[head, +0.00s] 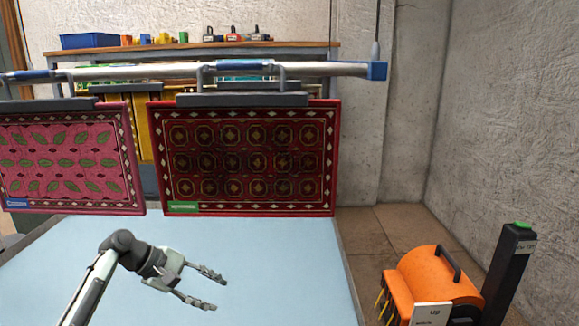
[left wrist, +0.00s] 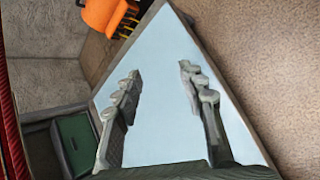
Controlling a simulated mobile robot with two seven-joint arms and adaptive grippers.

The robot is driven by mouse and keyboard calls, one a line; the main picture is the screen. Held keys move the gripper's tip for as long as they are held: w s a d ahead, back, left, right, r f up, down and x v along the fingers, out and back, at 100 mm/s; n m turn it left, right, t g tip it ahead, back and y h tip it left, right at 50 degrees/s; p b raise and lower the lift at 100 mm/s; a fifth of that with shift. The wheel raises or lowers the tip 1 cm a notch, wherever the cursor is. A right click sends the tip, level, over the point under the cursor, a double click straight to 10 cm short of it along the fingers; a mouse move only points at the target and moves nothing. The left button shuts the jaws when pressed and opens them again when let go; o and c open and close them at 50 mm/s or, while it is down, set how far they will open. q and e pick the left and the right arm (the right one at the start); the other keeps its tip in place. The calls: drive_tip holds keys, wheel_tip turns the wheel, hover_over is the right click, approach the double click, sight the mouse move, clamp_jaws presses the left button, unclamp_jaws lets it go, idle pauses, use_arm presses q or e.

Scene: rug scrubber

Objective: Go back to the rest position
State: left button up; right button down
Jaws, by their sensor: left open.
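My left gripper (head: 213,288) is open and empty above the light blue table (head: 270,250), its fingers pointing right. In the left wrist view its two fingers (left wrist: 160,90) stand wide apart with only the bare blue surface between them. My right gripper is in neither view.
A dark red rug (head: 250,158) and a pink rug (head: 65,160) hang from a metal rail (head: 330,69) behind the table. An orange scrubber (head: 430,277) and a black post with a green button (head: 510,270) stand at the right. The tabletop is clear.

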use_arm(q)
drive_tip(key=w+a+r+m+t+y, duration=0.1)
drive_tip(key=w+a+m+t+y, duration=0.35)
drive_tip(key=a, duration=0.65)
drive_tip(key=w+a+r+m+t+y, duration=0.1)
drive_tip(key=w+a+m+y, duration=0.6)
drive_tip(key=a, duration=0.4)
drive_tip(key=s+d+f+m+g, duration=0.1)
drive_tip(key=s+d+f, duration=0.3)
drive_tip(key=s+f, duration=0.55)
drive_tip(key=s+d+f+m+g, duration=0.1)
drive_tip(key=s+d+f+g, duration=0.15)
drive_tip(key=s+f, duration=0.75)
drive_tip(key=s+d+f, duration=0.2)
drive_tip(key=s+f, duration=0.2)
drive_tip(key=s, duration=0.4)
drive_tip(key=s+d+f+g+h, duration=0.1)
drive_tip(key=s+d+f, duration=0.1)
drive_tip(key=s, duration=0.7)
drive_tip(key=s+d+f+g+h, duration=0.1)
drive_tip(key=s+d+f, duration=0.2)
drive_tip(key=s+f, duration=0.2)
drive_tip(key=s, duration=0.3)
drive_tip(key=shift+s+f, duration=0.35)
drive_tip(key=shift+s, duration=0.05)
drive_tip(key=shift+d, duration=0.1)
